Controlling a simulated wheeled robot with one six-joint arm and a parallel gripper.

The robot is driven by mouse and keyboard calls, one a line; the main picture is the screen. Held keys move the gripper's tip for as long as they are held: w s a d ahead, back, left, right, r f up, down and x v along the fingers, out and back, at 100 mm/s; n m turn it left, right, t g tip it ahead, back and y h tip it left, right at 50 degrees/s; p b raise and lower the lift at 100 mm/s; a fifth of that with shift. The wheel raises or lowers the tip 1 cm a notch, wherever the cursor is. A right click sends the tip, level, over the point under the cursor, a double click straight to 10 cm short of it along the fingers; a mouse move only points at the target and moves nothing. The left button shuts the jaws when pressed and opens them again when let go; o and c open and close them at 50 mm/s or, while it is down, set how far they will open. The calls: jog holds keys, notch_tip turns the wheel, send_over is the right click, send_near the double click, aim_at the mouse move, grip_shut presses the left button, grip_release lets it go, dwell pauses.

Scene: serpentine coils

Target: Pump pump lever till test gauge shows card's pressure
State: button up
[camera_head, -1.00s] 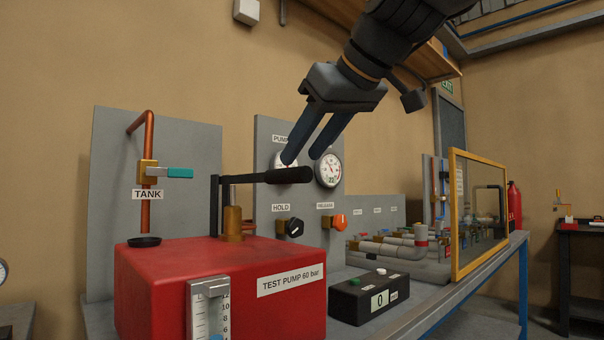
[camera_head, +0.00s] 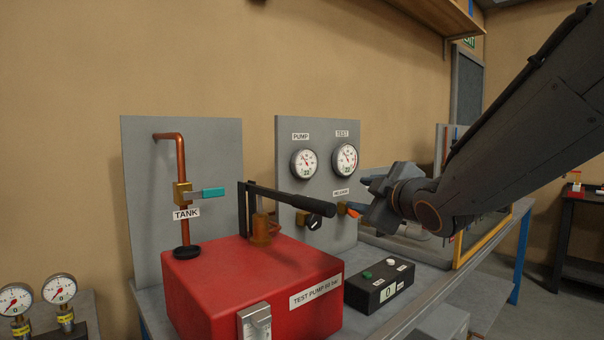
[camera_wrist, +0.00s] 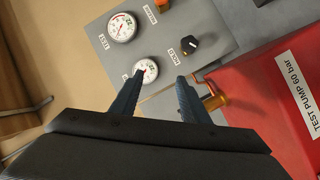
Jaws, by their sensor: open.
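The pump lever (camera_head: 312,203) is a black bar with a thick grip on the red pump box (camera_head: 230,285) labelled TEST PUMP 60 bar. It slopes down to the right in the head view. The round white TEST gauge (camera_head: 344,158) is on the grey panel, right of the PUMP gauge (camera_head: 304,163); its reading is too small to tell. The TEST gauge also shows in the wrist view (camera_wrist: 122,27). My gripper (camera_head: 366,192) is open and empty, right of the lever grip near the orange RELEASE knob (camera_head: 350,211). Its fingers (camera_wrist: 160,75) point toward the panel. No card is readable.
The black HOLD knob (camera_head: 314,221) is behind the lever grip. A black box (camera_head: 380,286) with buttons and a 0 display stands right of the pump. The TANK valve (camera_head: 212,192) has a teal handle. A yellow-framed screen (camera_head: 466,254) stands farther right.

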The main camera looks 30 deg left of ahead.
aim_at(336, 212)
jog(key=s+n+g+y+p, duration=0.2)
jog(key=s, duration=0.2)
jog(key=s+a+n+g+y+p, duration=0.1)
jog(key=s+p, duration=0.1)
jog(key=s, duration=0.2)
jog(key=s+f+n+g+y+p, duration=0.1)
jog(key=s+n+g+y+p, duration=0.1)
jog(key=s, duration=0.2)
jog(key=shift+s+a+n+g+y, duration=0.25)
jog(key=shift+a+n+g+y, duration=0.05)
jog(key=shift+a, duration=0.05)
jog(key=p+x, duration=0.2)
jog(key=x, duration=0.5)
jog(key=shift+w+a+f, duration=0.1)
jog(key=shift+w+f, duration=0.05)
jog(key=shift+w, duration=0.05)
jog(key=shift+c, duration=0.5)
grip_shut()
